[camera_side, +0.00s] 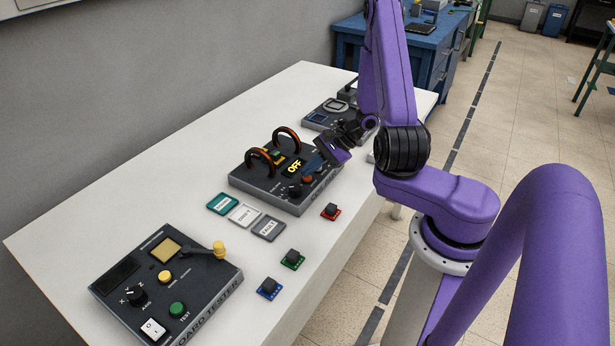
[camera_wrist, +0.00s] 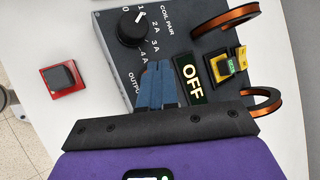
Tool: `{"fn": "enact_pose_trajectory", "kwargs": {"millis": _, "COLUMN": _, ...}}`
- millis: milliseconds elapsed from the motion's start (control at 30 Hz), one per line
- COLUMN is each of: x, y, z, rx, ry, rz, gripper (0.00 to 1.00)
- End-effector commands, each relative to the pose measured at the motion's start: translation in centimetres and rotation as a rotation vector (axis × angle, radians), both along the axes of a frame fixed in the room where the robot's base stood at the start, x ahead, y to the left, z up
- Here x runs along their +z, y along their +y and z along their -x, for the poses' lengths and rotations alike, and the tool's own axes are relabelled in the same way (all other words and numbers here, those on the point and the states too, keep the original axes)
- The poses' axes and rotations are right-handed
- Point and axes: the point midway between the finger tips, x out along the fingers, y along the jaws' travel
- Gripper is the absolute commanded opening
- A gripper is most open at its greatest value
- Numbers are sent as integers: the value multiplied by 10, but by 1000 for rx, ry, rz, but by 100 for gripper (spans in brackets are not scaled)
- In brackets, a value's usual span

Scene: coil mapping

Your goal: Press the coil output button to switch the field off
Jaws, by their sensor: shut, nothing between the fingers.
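The coil unit (camera_side: 262,188) is a dark box with two orange-and-black coils (camera_side: 286,138) standing on top. Its display (camera_side: 293,168) reads OFF, and the display also reads OFF in the wrist view (camera_wrist: 192,70). A black dial (camera_wrist: 131,28) with amp marks sits near the COIL PAIR label. My gripper (camera_side: 312,162) is shut and empty, with its blue fingers over the unit's panel beside the display. In the wrist view the fingers (camera_wrist: 158,68) cover the panel next to the OUTPUT label, so the output button is hidden there. A small reddish round part (camera_side: 308,179) shows near the fingers in the side view.
A yellow-framed piece (camera_wrist: 237,62) sits between the coils. Red (camera_side: 331,211), green (camera_side: 292,259) and blue (camera_side: 269,288) bases with dark blocks stand along the table front. Three cards (camera_side: 243,215) lie left of them. A board tester (camera_side: 120,277) stands at near left.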

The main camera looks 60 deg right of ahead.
Motion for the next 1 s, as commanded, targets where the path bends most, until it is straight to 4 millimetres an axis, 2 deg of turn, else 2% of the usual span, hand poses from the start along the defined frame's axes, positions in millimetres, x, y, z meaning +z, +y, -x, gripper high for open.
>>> {"fn": "enact_pose_trajectory", "kwargs": {"millis": 333, "x": 4, "y": 0, "z": 0, "rx": 0, "ry": -2, "rz": 0, "gripper": 0}}
{"fn": "enact_pose_trajectory", "kwargs": {"millis": 1000, "x": 58, "y": 0, "z": 0, "rx": 0, "ry": -2, "rz": 0, "gripper": 0}}
